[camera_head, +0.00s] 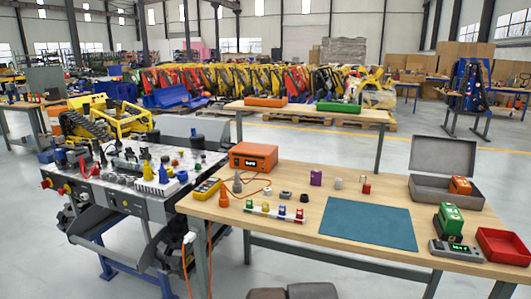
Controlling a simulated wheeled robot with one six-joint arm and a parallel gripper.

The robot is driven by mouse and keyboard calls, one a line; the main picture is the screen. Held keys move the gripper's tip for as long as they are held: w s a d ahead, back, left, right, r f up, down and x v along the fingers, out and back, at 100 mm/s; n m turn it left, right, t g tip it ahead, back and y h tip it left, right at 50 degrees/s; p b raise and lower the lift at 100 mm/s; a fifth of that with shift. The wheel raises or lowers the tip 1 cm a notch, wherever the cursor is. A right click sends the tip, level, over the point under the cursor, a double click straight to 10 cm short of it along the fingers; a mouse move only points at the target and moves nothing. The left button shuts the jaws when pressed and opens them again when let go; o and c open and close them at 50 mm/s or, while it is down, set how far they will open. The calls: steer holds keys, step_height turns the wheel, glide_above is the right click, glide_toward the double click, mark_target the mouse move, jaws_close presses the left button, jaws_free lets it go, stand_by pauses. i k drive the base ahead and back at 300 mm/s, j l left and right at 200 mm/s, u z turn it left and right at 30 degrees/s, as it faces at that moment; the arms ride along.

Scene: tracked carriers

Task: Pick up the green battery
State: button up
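The green battery (451,216), a green block with dark parts, stands upright on the right part of the wooden workbench (300,178). It is right of the blue mat, in front of the open grey metal case and behind a grey device with a small lit display. Nothing covers its top. My gripper is not in view.
Close to the battery are the grey display device (455,250), a red tray (503,246) and the open grey case (440,188) with an orange block (460,185) in it. The blue mat (356,222) is bare. An orange box (254,156) stands far left.

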mark_target(451, 221)
steer(key=k+j, duration=0.1)
steer(key=i+z, duration=0.2)
steer(key=k+u, duration=0.1)
steer(key=j+z, duration=0.15)
steer(key=z, duration=1.3)
steer(key=k+l, duration=0.05)
